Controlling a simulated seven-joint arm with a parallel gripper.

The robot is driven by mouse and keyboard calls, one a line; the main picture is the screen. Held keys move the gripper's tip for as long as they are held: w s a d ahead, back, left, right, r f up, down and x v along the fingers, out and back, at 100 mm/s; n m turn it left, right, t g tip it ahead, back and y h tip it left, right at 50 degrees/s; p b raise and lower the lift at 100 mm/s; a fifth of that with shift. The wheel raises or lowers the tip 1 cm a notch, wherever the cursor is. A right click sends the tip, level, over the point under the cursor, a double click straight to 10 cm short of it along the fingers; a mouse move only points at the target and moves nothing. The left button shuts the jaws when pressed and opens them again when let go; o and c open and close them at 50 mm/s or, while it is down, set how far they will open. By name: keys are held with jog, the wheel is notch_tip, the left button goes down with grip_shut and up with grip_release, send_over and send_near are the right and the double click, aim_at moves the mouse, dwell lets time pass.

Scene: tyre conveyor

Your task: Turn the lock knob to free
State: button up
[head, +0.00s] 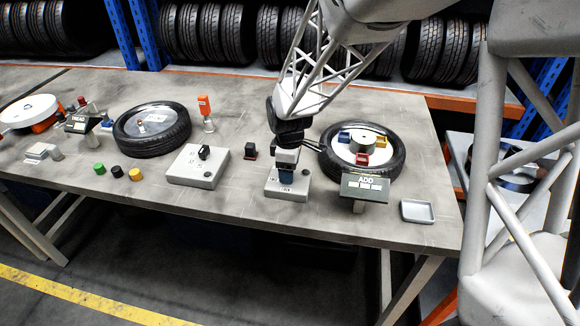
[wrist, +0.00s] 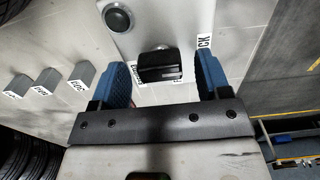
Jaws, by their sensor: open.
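The lock knob (wrist: 160,65) is a black block on a light grey panel (wrist: 150,22) in the wrist view. It lies between the two blue fingers of my gripper (wrist: 164,76), with a visible gap on each side. The fingers are spread and hold nothing. A white label ending in "CK" (wrist: 204,42) is partly hidden by the right finger. In the head view, my gripper (head: 286,177) points down over the right grey box (head: 275,193) and hides the knob there.
A round dark button (wrist: 118,18) sits beside the knob. Three labelled grey posts (wrist: 50,80) stand at left. A similar box (head: 190,172), a small black block (head: 250,150), a tyre with coloured blocks (head: 392,160), an "ADD" sign (head: 365,187) and a tray (head: 418,211) are nearby.

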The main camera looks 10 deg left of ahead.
jog(key=shift+f, duration=0.2)
jog(key=shift+c, duration=0.4)
jog(key=c, duration=0.8)
jog(key=shift+c, duration=0.2)
jog(key=shift+m, duration=0.4)
jog(key=m, duration=1.3)
jog(key=shift+r, duration=0.1)
